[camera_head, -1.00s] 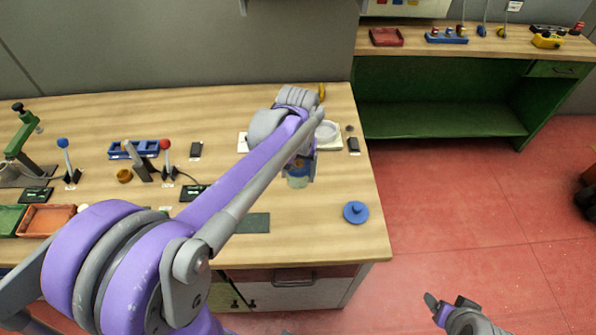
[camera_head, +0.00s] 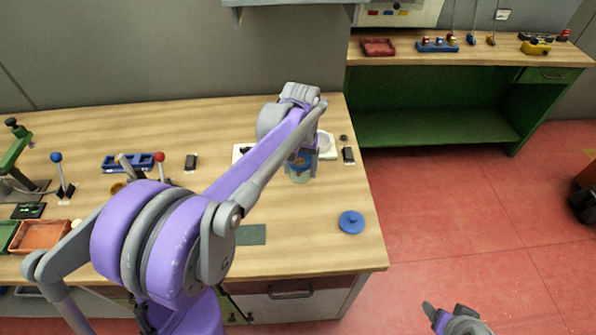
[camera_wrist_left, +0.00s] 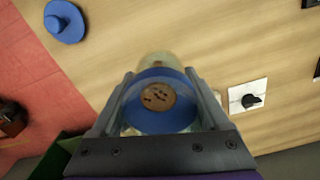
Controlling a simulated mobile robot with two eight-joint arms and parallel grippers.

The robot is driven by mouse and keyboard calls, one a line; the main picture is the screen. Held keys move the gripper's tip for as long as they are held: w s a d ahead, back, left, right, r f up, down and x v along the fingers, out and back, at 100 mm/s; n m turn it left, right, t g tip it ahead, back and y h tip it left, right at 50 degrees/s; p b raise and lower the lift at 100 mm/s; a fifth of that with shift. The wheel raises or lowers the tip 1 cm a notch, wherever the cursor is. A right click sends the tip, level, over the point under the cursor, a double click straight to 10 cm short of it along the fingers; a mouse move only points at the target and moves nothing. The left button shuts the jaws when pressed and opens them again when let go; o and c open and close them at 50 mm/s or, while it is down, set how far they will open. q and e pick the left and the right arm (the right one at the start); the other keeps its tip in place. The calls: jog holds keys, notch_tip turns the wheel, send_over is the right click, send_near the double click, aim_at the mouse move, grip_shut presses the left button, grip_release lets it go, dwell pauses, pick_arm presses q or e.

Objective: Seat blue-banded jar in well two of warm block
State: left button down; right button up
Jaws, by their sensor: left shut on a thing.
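The blue-banded jar (camera_head: 300,174) is between the fingers of my left gripper (camera_head: 301,163), over the right part of the wooden bench. In the left wrist view the gripper (camera_wrist_left: 170,96) is shut on the jar, with its blue band (camera_wrist_left: 160,124) and brown cork top (camera_wrist_left: 150,97) facing the camera. Whether the jar's base touches the bench is unclear. I cannot identify the warm block or its wells; my left arm hides part of the bench. My right gripper (camera_head: 440,314) is at the bottom right, over the floor, its jaw state unclear.
A blue knobbed lid (camera_head: 351,222) lies near the bench's right edge. A white plate (camera_head: 326,146) is just behind the jar. A dark green mat (camera_head: 251,235) lies nearer the front. Bench between mat and lid is clear.

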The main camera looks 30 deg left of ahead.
pick_arm(q)
jog(key=shift+w+a+r+p, duration=0.1)
jog(key=shift+w+a+p, duration=0.4)
jog(key=shift+w, duration=2.7)
jog(key=shift+w+a+f+p, duration=0.1)
jog(key=shift+w+a+p, duration=0.45)
jog(key=shift+w, duration=2.6)
jog(key=shift+w+a+r+p, duration=0.1)
jog(key=shift+w+a+p, duration=0.4)
jog(key=shift+w, duration=2.7)
jog(key=shift+d, duration=0.15)
pick_arm(e)
jog(key=w+r, duration=0.3)
jog(key=r, duration=0.2)
jog(key=shift+r+t, duration=0.15)
jog(key=shift+t, duration=0.15)
pick_arm(q)
jog(key=shift+f+b, duration=0.65)
jog(key=shift+f, duration=1.85)
pick_arm(e)
jog(key=shift+s+f, duration=0.45)
jog(key=shift+f, duration=0.15)
jog(key=shift+s+f, duration=0.4)
jog(key=shift+f, duration=0.2)
